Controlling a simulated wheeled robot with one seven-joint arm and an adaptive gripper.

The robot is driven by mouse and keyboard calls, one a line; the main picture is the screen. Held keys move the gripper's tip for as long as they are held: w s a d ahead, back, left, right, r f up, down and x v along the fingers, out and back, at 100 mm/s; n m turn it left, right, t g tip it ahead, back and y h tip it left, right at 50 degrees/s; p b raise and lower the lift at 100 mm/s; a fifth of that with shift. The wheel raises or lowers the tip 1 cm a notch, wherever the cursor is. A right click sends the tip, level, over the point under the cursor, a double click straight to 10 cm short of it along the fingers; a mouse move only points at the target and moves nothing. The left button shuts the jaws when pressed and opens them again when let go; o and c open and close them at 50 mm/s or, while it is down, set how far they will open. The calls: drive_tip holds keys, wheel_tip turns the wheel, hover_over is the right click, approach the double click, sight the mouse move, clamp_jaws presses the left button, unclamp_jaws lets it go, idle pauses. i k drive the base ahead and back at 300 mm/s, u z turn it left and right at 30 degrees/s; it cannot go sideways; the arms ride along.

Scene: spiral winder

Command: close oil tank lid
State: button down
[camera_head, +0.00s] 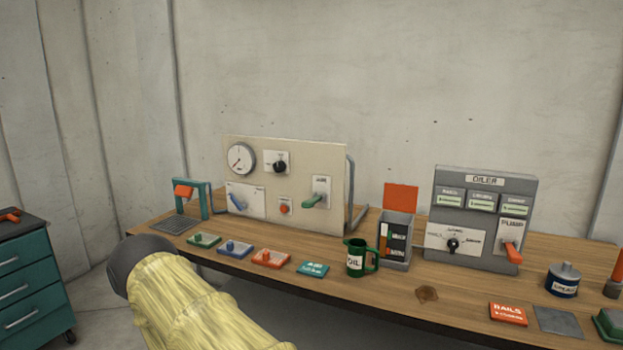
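The oil tank (394,263) is a grey box with a dark level window on its front. It stands on the wooden workbench, right of the middle of the head view. Its orange-red lid (401,198) is raised and stands upright above the tank's back edge, so the tank is open. My arm, in a yellow sleeve with a dark rounded end, crosses the lower left, well left of the tank. My gripper's fingers are not in view.
A green OIL jug (355,258) stands just left of the tank. The grey OILER panel (484,217) is to its right, and a beige control panel (285,183) is to its left. Small coloured blocks line the bench's front edge. The space above the tank looks clear.

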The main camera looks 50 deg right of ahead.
sight(402, 197)
drive_tip(key=u, duration=0.75)
drive_tip(key=k, duration=1.05)
drive_tip(key=z, duration=1.65)
